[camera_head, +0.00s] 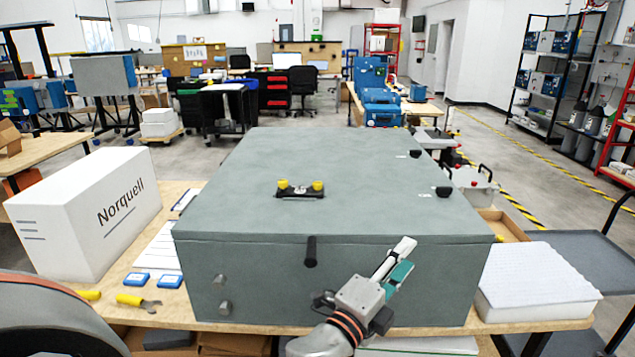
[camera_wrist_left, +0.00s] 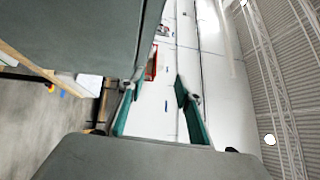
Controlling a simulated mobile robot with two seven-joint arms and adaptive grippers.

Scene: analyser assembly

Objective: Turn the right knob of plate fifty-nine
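A small black plate (camera_head: 300,193) with two yellow knobs lies on top of the large grey-green analyser box (camera_head: 240,215). Its right knob (camera_head: 318,186) and left knob (camera_head: 283,185) both show; any number on the plate is too small to read. My left gripper (camera_head: 401,260) is in front of the box's front face, right of its middle, apart from the knobs and pointing up and to the right. In the left wrist view its teal fingers (camera_wrist_left: 157,98) are spread with nothing between them. The knobs do not show there. My right gripper is not in view.
A black handle (camera_head: 311,252) sticks out of the box's front. Black fittings (camera_head: 442,191) sit at its right edge. The box top around the plate is mostly clear.

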